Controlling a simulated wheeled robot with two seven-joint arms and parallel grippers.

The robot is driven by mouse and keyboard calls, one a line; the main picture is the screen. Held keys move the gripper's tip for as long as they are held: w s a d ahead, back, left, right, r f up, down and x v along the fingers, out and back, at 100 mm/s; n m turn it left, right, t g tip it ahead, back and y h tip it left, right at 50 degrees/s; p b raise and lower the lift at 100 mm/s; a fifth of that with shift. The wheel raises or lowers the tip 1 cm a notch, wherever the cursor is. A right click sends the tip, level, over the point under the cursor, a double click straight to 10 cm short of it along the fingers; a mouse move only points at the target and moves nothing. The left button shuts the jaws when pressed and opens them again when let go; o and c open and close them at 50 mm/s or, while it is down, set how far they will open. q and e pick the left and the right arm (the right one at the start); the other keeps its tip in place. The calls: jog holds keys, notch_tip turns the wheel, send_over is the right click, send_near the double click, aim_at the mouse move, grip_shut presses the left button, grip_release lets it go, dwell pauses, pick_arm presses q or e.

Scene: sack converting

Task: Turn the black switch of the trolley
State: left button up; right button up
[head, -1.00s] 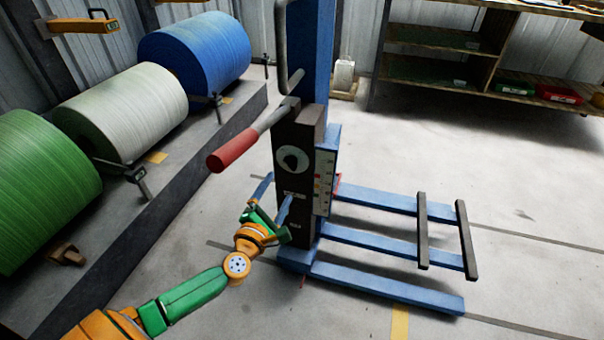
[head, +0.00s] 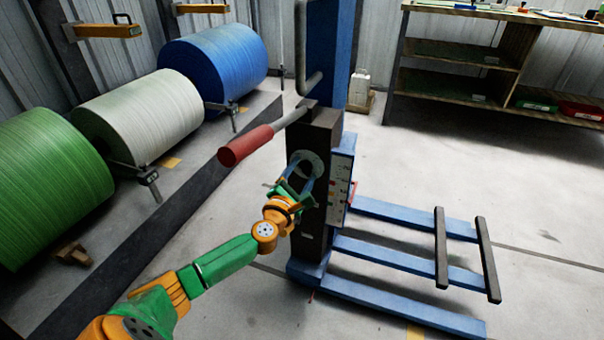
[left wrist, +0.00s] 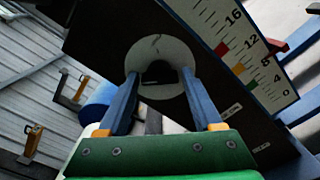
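The trolley (head: 312,228) is blue with a dark upright panel. The panel carries a round pale plate (head: 311,157) with the black switch at its centre. In the left wrist view the switch (left wrist: 157,73) shows as a dark shape on the plate (left wrist: 160,48). My left gripper (head: 302,168) is at the plate with its two blue fingers apart. In the left wrist view the left gripper (left wrist: 160,75) has one fingertip on each side of the switch, with gaps visible. I cannot tell whether the fingertips touch the plate. My right gripper is not in view.
A red-gripped lever (head: 245,145) sticks out left above the plate. A scale strip (left wrist: 245,50) runs beside the panel. Green, white and blue rolls (head: 215,68) stand on the left. Blue forks (head: 400,304) extend right. Shelves (head: 455,55) stand at the back; open floor lies between.

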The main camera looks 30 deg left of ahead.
pick_arm(q)
grip_shut()
